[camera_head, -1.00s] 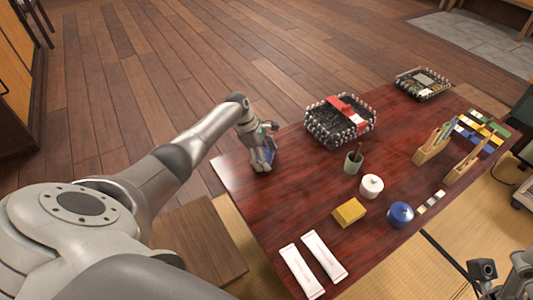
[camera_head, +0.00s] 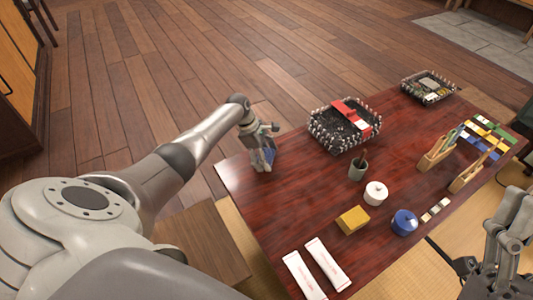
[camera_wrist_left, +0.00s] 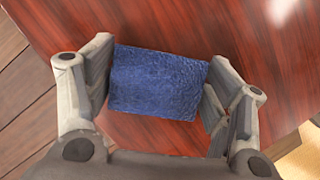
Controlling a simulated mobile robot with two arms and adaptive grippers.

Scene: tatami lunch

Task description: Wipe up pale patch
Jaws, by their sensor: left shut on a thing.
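My left gripper (camera_head: 265,160) is at the far left part of the dark red table (camera_head: 307,200). It is shut on a blue block, like a sponge (camera_wrist_left: 157,82), which sits between its two fingers in the left wrist view. The block is low over the tabletop; whether it touches is hard to tell. I cannot make out a pale patch for certain. A bright spot (camera_wrist_left: 284,9) at the top of the left wrist view may be a glare. My right gripper (camera_head: 478,268) is partly in view at the lower right.

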